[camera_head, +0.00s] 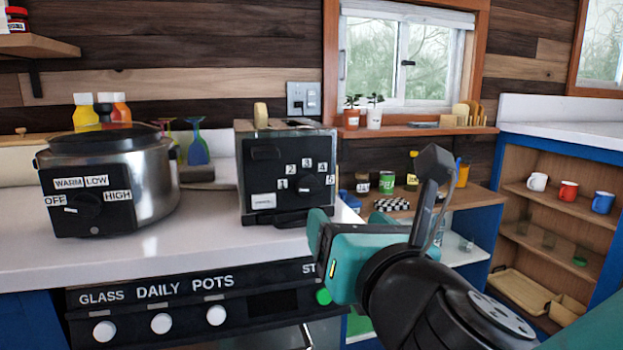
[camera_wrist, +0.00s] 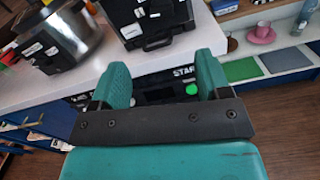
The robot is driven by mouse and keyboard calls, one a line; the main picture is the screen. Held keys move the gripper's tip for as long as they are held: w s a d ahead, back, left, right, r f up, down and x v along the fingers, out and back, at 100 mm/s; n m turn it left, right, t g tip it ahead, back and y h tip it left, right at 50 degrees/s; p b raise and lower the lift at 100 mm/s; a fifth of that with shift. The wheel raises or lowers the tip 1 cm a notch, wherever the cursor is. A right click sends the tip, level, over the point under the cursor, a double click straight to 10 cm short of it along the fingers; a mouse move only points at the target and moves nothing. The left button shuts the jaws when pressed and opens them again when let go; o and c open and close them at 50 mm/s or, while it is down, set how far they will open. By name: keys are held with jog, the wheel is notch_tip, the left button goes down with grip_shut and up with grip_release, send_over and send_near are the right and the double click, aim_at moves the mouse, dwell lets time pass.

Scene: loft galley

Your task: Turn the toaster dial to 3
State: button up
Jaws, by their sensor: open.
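The toaster (camera_head: 287,172) stands on the white counter, its black front facing me, with what looks like bread showing in its top. Its dark dial (camera_head: 311,184) sits on the right of that front, ringed by white number labels 1 to 5. I cannot tell which number the dial points at. In the wrist view the toaster's lower front (camera_wrist: 150,22) shows at the top, cut off by the frame edge. My gripper (camera_head: 322,245) is in front of the counter edge, below and right of the toaster, apart from it. In the wrist view my gripper (camera_wrist: 163,82) is open and empty.
A slow cooker (camera_head: 157,180) with its own dial stands left of the toaster on the counter (camera_head: 215,235). Below is a dishwasher-like panel (camera_head: 180,312) with white knobs and a green button. Open shelves (camera_head: 550,210) with mugs stand at right.

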aim_at(312, 187)
jog(key=p+x, duration=1.1)
jog(key=x, duration=0.3)
jog(key=shift+w+p, duration=0.2)
jog(key=shift+p, duration=0.2)
jog(key=shift+w+a+f, duration=0.15)
jog(key=shift+w, duration=0.5)
jog(key=c, duration=0.9)
